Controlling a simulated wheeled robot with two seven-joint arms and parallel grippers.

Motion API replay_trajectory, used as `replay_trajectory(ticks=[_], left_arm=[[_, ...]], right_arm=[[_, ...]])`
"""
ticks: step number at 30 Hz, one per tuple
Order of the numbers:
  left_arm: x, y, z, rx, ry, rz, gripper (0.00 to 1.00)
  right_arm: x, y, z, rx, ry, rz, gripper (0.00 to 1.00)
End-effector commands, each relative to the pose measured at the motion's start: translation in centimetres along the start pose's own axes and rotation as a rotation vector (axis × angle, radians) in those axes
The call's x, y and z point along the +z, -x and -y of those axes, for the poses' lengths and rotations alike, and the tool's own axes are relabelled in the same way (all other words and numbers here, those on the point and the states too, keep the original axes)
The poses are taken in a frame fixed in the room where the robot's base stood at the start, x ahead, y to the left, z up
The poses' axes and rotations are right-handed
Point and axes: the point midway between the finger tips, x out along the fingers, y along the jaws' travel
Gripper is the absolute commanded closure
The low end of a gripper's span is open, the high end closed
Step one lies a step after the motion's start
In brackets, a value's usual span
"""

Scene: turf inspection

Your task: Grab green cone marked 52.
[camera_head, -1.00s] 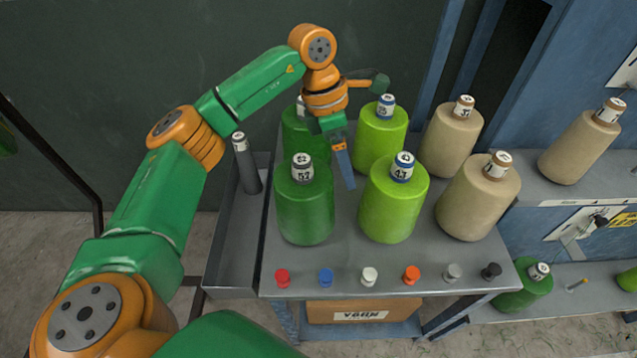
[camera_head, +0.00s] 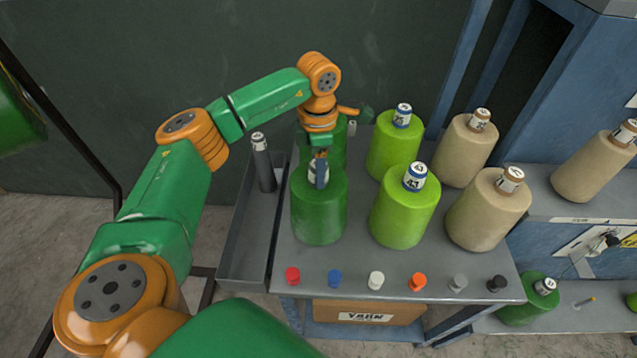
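The dark green cone (camera_head: 320,215), whose tube top read 52 a second ago, stands upright at the front left of the grey table top (camera_head: 350,262). My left gripper (camera_head: 320,178) points down at this cone's tube top, and its blue finger covers part of the white label. I cannot tell whether it touches the tube or how wide the fingers are. A second dark green cone (camera_head: 338,150) stands behind, partly hidden by my gripper. My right gripper is not in view.
Lime cones (camera_head: 402,215) (camera_head: 394,152) and beige cones (camera_head: 487,215) (camera_head: 466,150) stand close on the right. Several coloured pegs (camera_head: 376,280) line the front edge. A side tray (camera_head: 245,245) on the left holds a dark grey tube (camera_head: 264,165).

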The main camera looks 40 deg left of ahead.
Motion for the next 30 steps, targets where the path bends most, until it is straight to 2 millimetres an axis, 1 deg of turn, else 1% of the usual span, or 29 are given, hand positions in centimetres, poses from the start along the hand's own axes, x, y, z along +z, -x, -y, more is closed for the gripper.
replay_trajectory(ticks=[1,2,3,5,20,26,30], left_arm=[[0.0,0.0,0.1,-0.002,-0.001,0.0,0.66],[0.0,0.0,0.1,-0.002,-0.001,0.0,0.74],[0.0,0.0,0.1,-0.002,-0.001,0.001,0.84],[0.0,0.0,0.1,-0.002,-0.001,0.001,1.0],[0.1,0.3,0.0,0.0,-0.001,0.006,1.0],[0.2,1.7,0.0,0.0,-0.001,0.007,1.0],[0.1,3.1,0.0,0.001,-0.001,0.006,1.0]], right_arm=[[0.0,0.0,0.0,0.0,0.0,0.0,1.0],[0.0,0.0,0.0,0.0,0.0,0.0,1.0],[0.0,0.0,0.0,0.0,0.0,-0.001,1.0],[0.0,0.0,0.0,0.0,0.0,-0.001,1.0],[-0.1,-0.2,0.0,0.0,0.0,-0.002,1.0],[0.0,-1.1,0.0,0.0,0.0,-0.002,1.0],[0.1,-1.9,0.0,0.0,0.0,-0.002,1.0]])
